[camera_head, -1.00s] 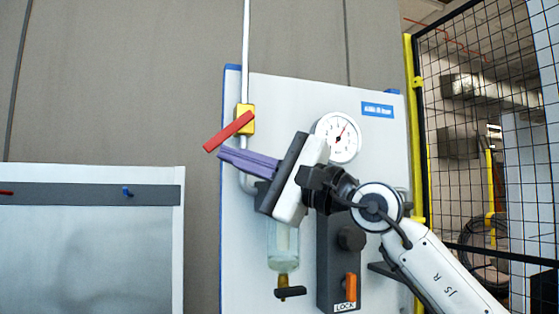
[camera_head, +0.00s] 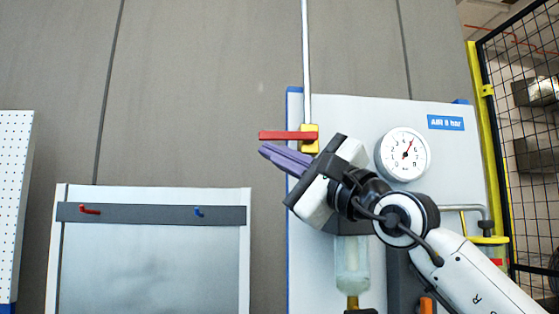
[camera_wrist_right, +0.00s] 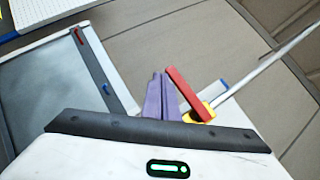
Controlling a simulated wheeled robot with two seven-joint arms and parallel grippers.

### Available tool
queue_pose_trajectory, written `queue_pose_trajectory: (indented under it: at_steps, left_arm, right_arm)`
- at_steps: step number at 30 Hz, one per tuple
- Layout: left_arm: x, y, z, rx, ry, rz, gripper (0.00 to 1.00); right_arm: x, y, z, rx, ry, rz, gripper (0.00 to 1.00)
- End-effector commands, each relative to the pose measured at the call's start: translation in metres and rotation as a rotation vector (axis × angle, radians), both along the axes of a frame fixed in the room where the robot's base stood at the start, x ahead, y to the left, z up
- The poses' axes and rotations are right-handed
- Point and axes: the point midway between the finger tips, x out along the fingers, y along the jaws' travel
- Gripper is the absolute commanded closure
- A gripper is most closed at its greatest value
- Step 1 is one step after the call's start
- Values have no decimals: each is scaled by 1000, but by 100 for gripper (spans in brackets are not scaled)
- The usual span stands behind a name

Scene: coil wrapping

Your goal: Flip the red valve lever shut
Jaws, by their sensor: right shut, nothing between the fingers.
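The red valve lever (camera_head: 285,135) points left, about horizontal, from the yellow valve body (camera_head: 310,146) on the white vertical pipe. My right gripper (camera_head: 275,154) is shut and empty, with its purple fingers just below the lever and pointing up-left. In the right wrist view the lever (camera_wrist_right: 188,92) runs just right of the closed fingers (camera_wrist_right: 160,92). I cannot tell whether the fingers touch it. Part of the valve body and the pipe below it are hidden behind my gripper. My left gripper is not in view.
The white panel carries a round gauge (camera_head: 403,154), a blue "AIR 8 bar" label (camera_head: 446,123) and a clear bowl (camera_head: 352,264) below my gripper. A framed board (camera_head: 150,214) with red and blue hooks stands at left. A yellow-framed mesh fence (camera_head: 483,130) is at right.

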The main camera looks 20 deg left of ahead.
Motion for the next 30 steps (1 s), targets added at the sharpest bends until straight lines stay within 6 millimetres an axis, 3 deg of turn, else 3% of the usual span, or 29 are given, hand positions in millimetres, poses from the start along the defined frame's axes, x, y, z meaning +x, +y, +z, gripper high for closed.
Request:
queue_pose_trajectory:
  at_steps: [20,25,30]
  left_arm:
    - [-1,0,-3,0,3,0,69]
    - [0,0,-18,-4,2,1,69]
    - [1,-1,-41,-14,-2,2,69]
  right_arm:
    - [0,1,0,-1,0,0,100]
    - [-1,3,-18,-1,2,3,100]
    - [-1,6,-52,-2,1,9,100]
